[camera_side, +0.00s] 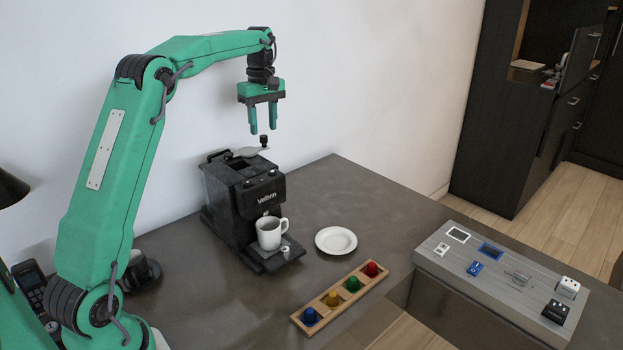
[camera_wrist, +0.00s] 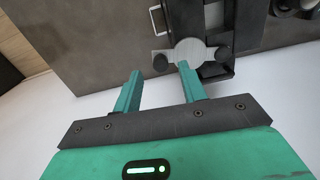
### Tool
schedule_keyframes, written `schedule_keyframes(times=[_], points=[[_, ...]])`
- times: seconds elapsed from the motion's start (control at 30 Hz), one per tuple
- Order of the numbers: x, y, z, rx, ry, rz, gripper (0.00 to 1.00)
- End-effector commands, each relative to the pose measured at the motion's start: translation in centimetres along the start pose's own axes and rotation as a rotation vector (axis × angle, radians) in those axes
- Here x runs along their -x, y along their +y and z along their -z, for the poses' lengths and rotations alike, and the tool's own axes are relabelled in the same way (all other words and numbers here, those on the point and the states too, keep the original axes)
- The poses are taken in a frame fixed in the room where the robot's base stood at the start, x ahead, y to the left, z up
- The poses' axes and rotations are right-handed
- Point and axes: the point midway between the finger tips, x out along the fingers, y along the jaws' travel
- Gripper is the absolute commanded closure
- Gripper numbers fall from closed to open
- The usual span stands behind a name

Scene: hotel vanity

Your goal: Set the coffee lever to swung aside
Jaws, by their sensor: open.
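The black coffee machine (camera_side: 243,198) stands on the dark counter against the wall. Its lever (camera_side: 251,151) is a flat silver plate on top with an upright black knob (camera_side: 264,140) at its right end. In the wrist view the lever's round silver plate (camera_wrist: 188,52) shows beyond the fingers, with the black knob (camera_wrist: 161,62) at its left end, between the two fingertips as seen from there. My green gripper (camera_side: 263,130) is open and empty, pointing down above the knob. In the wrist view its two fingers (camera_wrist: 159,72) are well apart. Whether they touch the knob cannot be told.
A white mug (camera_side: 270,232) stands on the machine's drip tray. A white saucer (camera_side: 336,240), a wooden rack (camera_side: 340,297) with several coloured knobs and a grey switch panel (camera_side: 502,283) lie to the right. A phone (camera_side: 32,281) and dark cup (camera_side: 138,271) are left.

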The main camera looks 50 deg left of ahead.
Motion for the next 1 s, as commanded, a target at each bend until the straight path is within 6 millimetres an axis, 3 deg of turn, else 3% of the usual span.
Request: schedule_keyframes(times=[0.23, 0.5, 1.0], points=[[2.9, 0.1, 0.0, 0.000, 0.002, -0.003, 0.58], [4.7, 0.1, 0.0, -0.001, 0.001, -0.003, 0.58], [5.3, 0.1, 0.0, -0.001, 0.001, -0.002, 0.58]])
